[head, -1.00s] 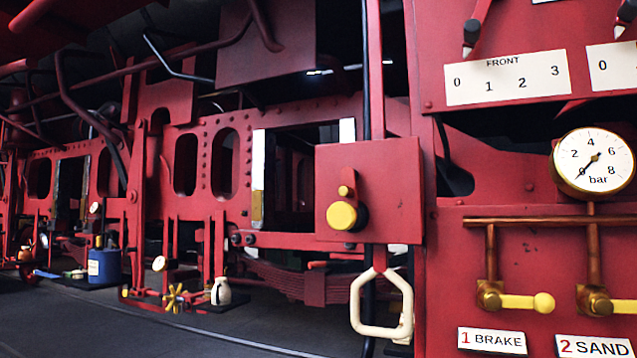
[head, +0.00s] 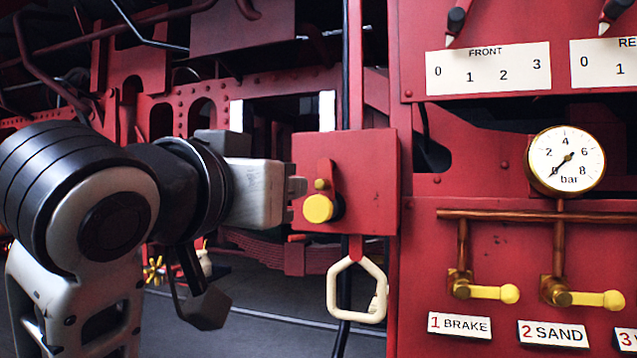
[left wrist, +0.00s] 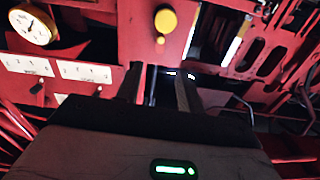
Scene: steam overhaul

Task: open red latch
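A red box (head: 365,170) on the engine's side carries a short red latch bar (head: 333,178) with a small yellow pin (head: 320,184) and a large round yellow knob (head: 319,208) below it. My left gripper (head: 298,188) is just left of the latch in the head view, its fingertips near the box's left edge. Whether they touch it I cannot tell. In the left wrist view, the fingers (left wrist: 160,88) stand apart with nothing between them. The yellow knob (left wrist: 165,20) shows beyond them. My right gripper is out of view.
A cream loop handle (head: 357,290) hangs below the box. To the right are a round pressure gauge (head: 566,160), copper pipes (head: 540,216) and yellow-handled valves (head: 490,292) over BRAKE and SAND labels. A dark vertical pipe runs behind the box.

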